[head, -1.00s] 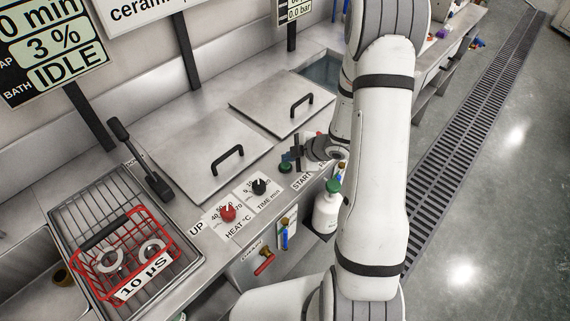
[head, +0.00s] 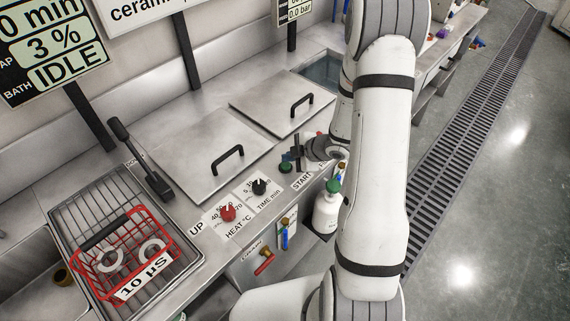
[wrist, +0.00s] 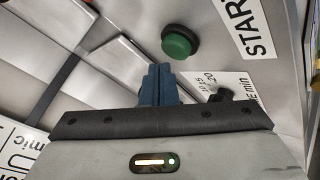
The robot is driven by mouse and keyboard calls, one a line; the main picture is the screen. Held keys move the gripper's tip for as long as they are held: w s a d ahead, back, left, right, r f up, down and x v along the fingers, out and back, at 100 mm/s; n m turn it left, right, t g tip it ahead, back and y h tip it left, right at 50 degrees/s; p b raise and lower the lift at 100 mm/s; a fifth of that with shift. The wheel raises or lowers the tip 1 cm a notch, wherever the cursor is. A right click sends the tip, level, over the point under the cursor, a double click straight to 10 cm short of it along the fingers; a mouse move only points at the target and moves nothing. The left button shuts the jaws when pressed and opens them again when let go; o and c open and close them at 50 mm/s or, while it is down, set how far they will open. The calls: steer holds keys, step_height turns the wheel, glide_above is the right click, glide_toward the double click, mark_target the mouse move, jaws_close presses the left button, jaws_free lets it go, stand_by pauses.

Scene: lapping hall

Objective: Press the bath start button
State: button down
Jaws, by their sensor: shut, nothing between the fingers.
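The green bath start button (head: 285,167) sits on the steel front panel, beside the START label (head: 301,181). In the wrist view the green button (wrist: 180,42) shows whole, just beyond my fingertips, with the START label (wrist: 242,25) to its right. My gripper (head: 297,155) is over the panel close to the button. In the wrist view my gripper (wrist: 158,72) has its blue fingers shut together with nothing between them. The fingertips look slightly left of and short of the button; I cannot tell the exact gap. The display (head: 60,65) reads BATH IDLE.
A black TIME knob (head: 259,187) and a red HEAT knob (head: 228,213) stand left of the button. Two handled steel lids (head: 190,135) lie behind. A red basket (head: 120,255) sits on a rack at left. A white bottle (head: 327,212) hangs in front.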

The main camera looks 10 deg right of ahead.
mark_target(289, 165)
steer(key=shift+f, duration=0.1)
steer(key=shift+f+b, duration=0.3)
steer(key=shift+b, duration=0.05)
steer(key=shift+f+b, duration=0.45)
steer(key=shift+f, duration=0.1)
stand_by(0.5)
steer(key=shift+r, duration=0.15)
steer(key=shift+r+p, duration=0.8)
steer(key=shift+p, duration=0.05)
step_height(289, 165, up, 5)
steer(key=p, duration=0.4)
stand_by(1.3)
